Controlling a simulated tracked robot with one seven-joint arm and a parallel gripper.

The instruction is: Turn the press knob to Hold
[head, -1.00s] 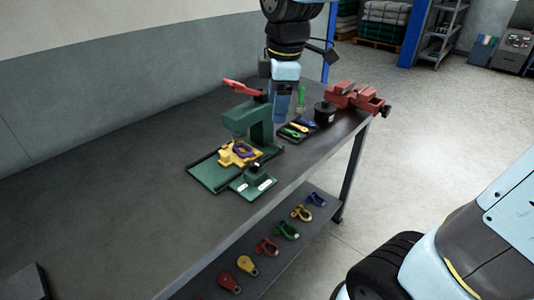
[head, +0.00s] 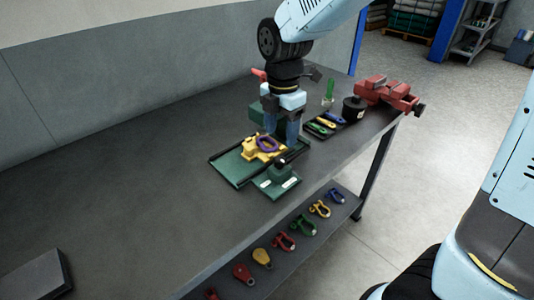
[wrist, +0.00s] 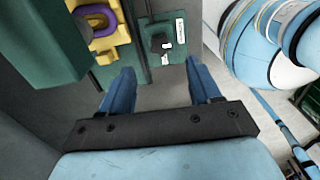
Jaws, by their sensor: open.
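The green press (head: 258,112) stands on the bench, partly hidden behind my gripper; its green body also fills the upper left of the wrist view (wrist: 45,50). A black knob (head: 281,164) sits on a small green plate (head: 268,188) at the press's front; it shows in the wrist view (wrist: 160,43) with white labels (wrist: 180,27) beside it, too small to read. My gripper (head: 282,138) is open and empty, above the bench beside the press. In the wrist view the knob lies beyond the gap between the blue fingers (wrist: 160,68), apart from both.
A yellow fixture with a purple ring (head: 266,144) sits on the press base. A tool tray (head: 322,126), a black round container (head: 354,108) and a red vise (head: 388,93) stand to the right. Shackles and pulleys lie on the lower shelf (head: 325,228). The bench's left side is mostly clear.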

